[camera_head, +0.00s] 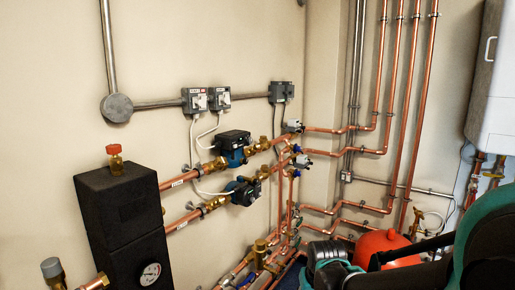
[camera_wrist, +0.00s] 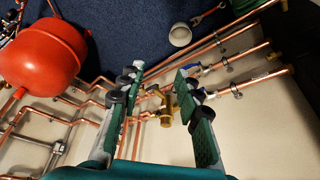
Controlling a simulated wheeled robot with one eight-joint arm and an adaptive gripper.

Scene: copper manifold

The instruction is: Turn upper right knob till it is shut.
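Small blue handles show on the pipework in the head view, an upper one (camera_head: 296,148) and a lower one (camera_head: 296,173). I cannot tell for certain which part is the upper right knob, or how far any is turned. In the wrist view, my gripper (camera_wrist: 158,78) is open, its two teal fingers with black pads well apart and nothing held. A brass valve (camera_wrist: 166,106) appears between the fingers, seemingly beyond them.
A red vessel (camera_wrist: 40,60) stands at the left in the wrist view and near my arm in the head view (camera_head: 381,243). Copper pipes (camera_wrist: 245,90) run close around my gripper. A black insulated block (camera_head: 125,215) with a gauge stands left. A white cup-like object (camera_wrist: 180,35) lies on blue flooring.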

